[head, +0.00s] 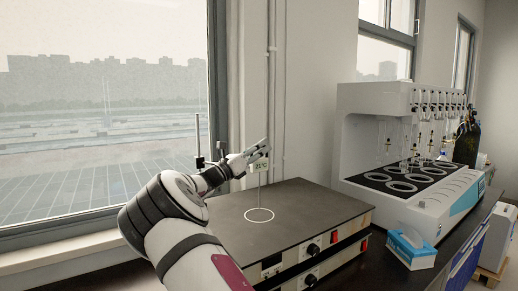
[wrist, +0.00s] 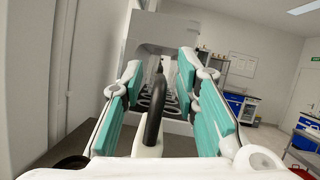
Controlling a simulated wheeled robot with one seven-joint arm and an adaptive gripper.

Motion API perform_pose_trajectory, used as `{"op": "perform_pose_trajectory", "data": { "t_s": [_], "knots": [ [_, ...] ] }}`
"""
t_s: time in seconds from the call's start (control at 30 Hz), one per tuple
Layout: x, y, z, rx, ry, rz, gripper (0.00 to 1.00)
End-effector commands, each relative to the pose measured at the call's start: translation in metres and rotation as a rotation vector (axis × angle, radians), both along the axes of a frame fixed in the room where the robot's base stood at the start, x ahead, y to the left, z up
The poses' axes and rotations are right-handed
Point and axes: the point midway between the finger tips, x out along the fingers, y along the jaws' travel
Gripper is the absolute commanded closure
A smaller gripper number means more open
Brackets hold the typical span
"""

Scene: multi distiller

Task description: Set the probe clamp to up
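My gripper (head: 256,150) is at the left rear of the hot plate, above its top. In the wrist view its teal-padded fingers (wrist: 160,72) stand apart. A black curved bar (wrist: 155,118) rises between them, with a visible gap to each pad; it looks like part of the probe clamp, but I cannot be sure. A small display reading about 21 °C (head: 261,165) sits beside the fingers, with a thin probe rod (head: 259,190) hanging below it towards the white ring on the plate. A dark clamp piece (head: 200,162) shows on an upright rod behind my wrist. The clamp's position is mostly hidden.
The hot plate (head: 320,215) has knobs and red switches on its front. A white multi-distiller (head: 375,110) with several round heating spots stands to the right, with a blue tissue box (head: 410,247) before it. A window is behind on the left.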

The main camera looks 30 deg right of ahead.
Motion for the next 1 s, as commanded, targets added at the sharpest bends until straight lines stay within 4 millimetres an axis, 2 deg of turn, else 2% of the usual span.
{"op": "perform_pose_trajectory", "data": {
  "t_s": [0.13,0.23,0.27,0.57,0.67,0.9,1.0],
  "knots": [
    [0.0,0.0,0.0,0.0,0.0,0.0,0.74],
    [0.0,0.0,0.0,0.0,0.0,0.0,0.97],
    [0.0,0.0,0.0,0.0,0.0,0.0,1.0],
    [0.0,0.0,0.005,0.0,-0.001,-0.001,1.0],
    [0.0,0.0,0.023,-0.001,-0.005,0.001,1.0],
    [0.0,0.0,0.093,0.0,-0.007,0.002,1.0],
    [0.0,0.0,0.115,-0.001,-0.006,0.002,1.0]
  ]
}}
